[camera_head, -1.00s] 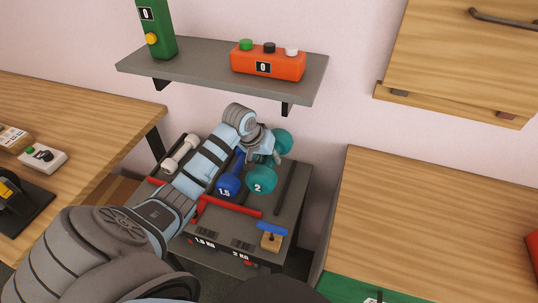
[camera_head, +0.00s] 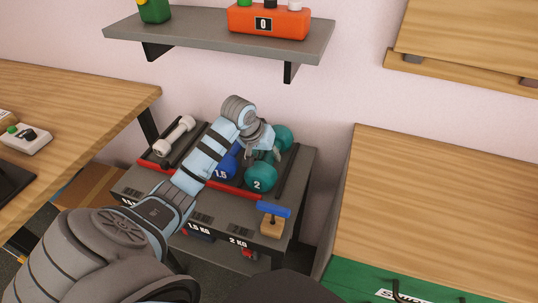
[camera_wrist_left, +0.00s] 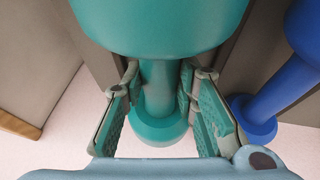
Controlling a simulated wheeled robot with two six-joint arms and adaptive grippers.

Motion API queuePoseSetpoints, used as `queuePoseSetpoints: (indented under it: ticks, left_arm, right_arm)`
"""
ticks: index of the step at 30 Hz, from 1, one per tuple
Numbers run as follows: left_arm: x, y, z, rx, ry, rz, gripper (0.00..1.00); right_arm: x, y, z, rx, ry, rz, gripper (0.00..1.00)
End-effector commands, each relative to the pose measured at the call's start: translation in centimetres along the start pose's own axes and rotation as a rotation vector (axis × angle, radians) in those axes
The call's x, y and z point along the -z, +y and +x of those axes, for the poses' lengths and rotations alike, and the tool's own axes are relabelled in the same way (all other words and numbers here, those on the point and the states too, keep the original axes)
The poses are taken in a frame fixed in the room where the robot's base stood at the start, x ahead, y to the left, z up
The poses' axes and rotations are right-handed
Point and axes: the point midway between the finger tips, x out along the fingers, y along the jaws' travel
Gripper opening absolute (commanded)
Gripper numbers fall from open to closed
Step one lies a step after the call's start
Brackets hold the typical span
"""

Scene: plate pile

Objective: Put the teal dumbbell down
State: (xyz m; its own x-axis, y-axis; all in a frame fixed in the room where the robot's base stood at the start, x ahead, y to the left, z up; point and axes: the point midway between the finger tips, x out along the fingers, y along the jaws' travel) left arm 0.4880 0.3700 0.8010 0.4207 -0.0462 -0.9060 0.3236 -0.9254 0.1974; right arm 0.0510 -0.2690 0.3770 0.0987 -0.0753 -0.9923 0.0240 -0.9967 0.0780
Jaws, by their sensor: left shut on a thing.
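The teal dumbbell (camera_head: 261,177), marked 2, lies lengthwise on the right part of the grey rack (camera_head: 305,175), its near head just behind the red front strip. My left gripper (camera_head: 264,150) reaches over the rack and is shut on the dumbbell's handle between its two heads. In the left wrist view the teal dumbbell (camera_wrist_left: 160,95) has a finger on each side of its handle. Its underside is hidden, so I cannot tell whether it fully rests on the rack. My right gripper is out of view.
A blue dumbbell (camera_head: 222,172) lies close to its left, partly hidden by my arm. A white dumbbell (camera_head: 174,137) is farther left. A blue-handled tool on a wooden block (camera_head: 271,222) stands at the rack's front right. A grey shelf (camera_head: 215,36) hangs above.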

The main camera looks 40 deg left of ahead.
Motion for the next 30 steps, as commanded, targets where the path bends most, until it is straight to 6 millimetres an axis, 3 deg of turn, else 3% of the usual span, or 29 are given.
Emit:
queuePoseSetpoints:
  ticks: [2,3,6,17,27,30]
  left_arm:
    - [0.2,0.1,-0.3,-0.002,0.006,0.001,0.00]
    - [0.0,0.0,-0.1,0.000,-0.001,-0.001,0.33]
    - [0.0,0.0,-0.1,0.000,-0.001,-0.001,0.47]
    - [0.1,0.0,-0.9,0.001,0.001,0.000,0.47]
    - [0.3,0.1,-9.7,0.002,0.003,0.004,0.47]
    - [0.2,0.0,-11.4,0.003,0.002,0.001,0.47]
  right_arm:
    - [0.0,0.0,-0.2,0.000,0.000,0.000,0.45]
    - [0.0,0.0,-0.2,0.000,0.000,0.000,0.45]
    - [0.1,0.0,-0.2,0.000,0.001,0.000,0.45]
    - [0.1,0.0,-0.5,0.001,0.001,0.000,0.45]
    - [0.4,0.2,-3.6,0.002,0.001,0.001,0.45]
    - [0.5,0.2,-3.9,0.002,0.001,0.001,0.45]
